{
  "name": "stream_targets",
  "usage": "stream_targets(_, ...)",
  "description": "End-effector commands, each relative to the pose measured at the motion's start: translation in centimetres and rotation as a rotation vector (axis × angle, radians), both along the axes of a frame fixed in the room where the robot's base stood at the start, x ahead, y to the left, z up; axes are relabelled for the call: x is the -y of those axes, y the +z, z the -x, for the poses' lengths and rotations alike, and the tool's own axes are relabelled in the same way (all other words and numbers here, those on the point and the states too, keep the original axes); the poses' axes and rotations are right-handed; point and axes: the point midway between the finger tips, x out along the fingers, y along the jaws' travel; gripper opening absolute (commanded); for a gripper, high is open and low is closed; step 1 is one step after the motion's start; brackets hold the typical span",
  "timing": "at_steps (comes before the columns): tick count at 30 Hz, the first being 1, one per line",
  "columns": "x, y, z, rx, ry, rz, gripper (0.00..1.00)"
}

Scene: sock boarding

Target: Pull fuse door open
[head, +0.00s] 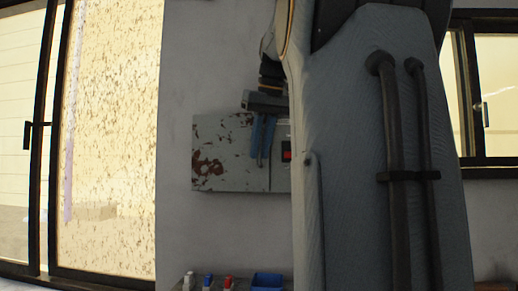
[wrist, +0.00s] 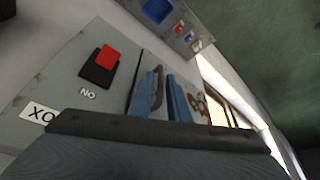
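The fuse door (head: 225,165) is the pale grey panel with dark red rust patches on the wall box in the head view. It looks closed, flush with the box. Its grey curved handle (wrist: 158,86) stands near the seam beside the red switch. My gripper (head: 262,150) is at the door's right side, its blue fingers pointing down in the head view. In the wrist view the fingers (wrist: 163,103) stand apart on either side of the handle. A gap seems to show between handle and right finger; contact is partly hidden.
The red switch (wrist: 108,57) sits on the box's fixed panel, near "NO" and "XO" labels. A shelf below holds a blue bin (head: 267,280) and several small bottles (head: 208,281). A window (head: 108,140) is on the left. My arm hides the box's right side.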

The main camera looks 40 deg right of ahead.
Motion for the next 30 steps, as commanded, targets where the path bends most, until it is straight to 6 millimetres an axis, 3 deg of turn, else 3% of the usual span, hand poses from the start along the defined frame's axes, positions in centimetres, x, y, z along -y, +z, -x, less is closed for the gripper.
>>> stream_targets(10,-0.15,-0.47,-0.27,0.001,0.003,0.0,0.15)
stream_targets(13,-0.14,-0.46,-0.27,0.001,0.003,0.0,0.0)
stream_targets(30,-0.14,-0.44,-0.26,0.001,0.003,0.001,0.0)
